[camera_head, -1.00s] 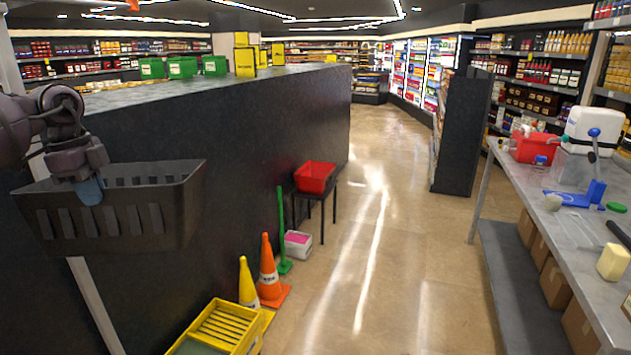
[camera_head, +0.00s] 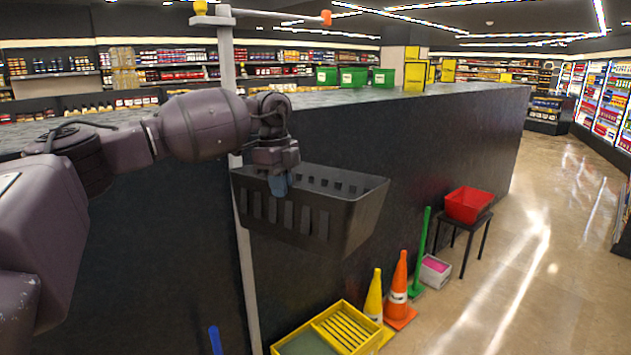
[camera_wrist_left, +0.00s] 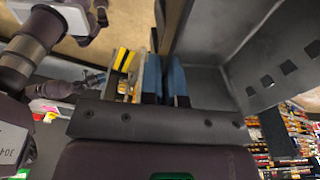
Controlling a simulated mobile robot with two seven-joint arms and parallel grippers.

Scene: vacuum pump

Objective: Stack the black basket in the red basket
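The black basket (camera_head: 318,214) hangs in the air in the head view, in front of the dark counter wall. My left gripper (camera_head: 278,184) is shut on the near left part of its rim. The basket is slightly tilted. In the left wrist view the blue fingertips (camera_wrist_left: 165,82) are close together at the basket wall (camera_wrist_left: 210,35). The red basket (camera_head: 467,204) sits on a small black table (camera_head: 476,233) to the right of the black basket and farther away, apart from it. It looks empty.
On the floor below are a yellow crate (camera_head: 343,333), a yellow cone (camera_head: 374,297), an orange cone (camera_head: 399,285), a green post (camera_head: 421,250) and a white box (camera_head: 434,270). A grey pole (camera_head: 243,230) stands behind my left arm. Open floor (camera_head: 500,290) lies right.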

